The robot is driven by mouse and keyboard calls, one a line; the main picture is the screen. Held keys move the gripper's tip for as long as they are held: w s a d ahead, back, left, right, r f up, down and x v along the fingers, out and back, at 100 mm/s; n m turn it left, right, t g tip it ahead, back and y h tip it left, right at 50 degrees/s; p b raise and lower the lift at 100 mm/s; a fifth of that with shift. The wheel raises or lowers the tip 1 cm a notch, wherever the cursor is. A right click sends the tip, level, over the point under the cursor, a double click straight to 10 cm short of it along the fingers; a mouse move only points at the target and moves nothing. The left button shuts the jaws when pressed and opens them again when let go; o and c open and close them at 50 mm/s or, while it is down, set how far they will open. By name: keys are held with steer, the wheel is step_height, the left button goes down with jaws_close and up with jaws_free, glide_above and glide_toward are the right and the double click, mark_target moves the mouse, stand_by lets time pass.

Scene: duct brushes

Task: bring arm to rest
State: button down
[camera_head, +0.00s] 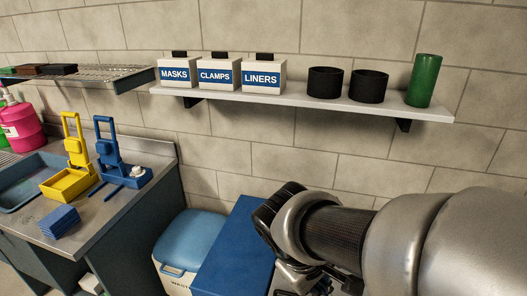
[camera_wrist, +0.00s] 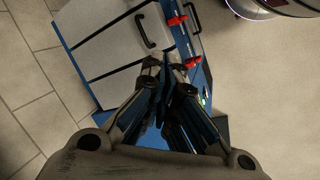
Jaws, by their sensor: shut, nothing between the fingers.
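In the wrist view my gripper (camera_wrist: 165,72) is shut and empty, its fingers meeting at the tips. It points down toward a blue-framed cabinet (camera_wrist: 110,55) with pale drawer fronts and a black handle. In the head view my arm reaches in from the right edge. My gripper's fingers there are mostly hidden behind my wrist, low in the middle of the picture, beside a blue top (camera_head: 231,250).
A shelf (camera_head: 300,100) holds white boxes labelled MASKS, CLAMPS and LINERS, two black cups and a green cylinder (camera_head: 423,80). A steel counter (camera_head: 100,215) at left bears yellow and blue holders. A blue-lidded waste bin (camera_head: 188,240) stands beside it.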

steer(key=s+d+r+m+t+y, duration=0.2)
steer(key=s+r+m, duration=0.3)
steer(key=s, duration=0.5)
steer(key=shift+s+d+r+m+t+y, duration=0.2)
steer(key=shift+d+r+m+t+y, duration=0.15)
steer(key=shift+d+m+y, duration=0.6)
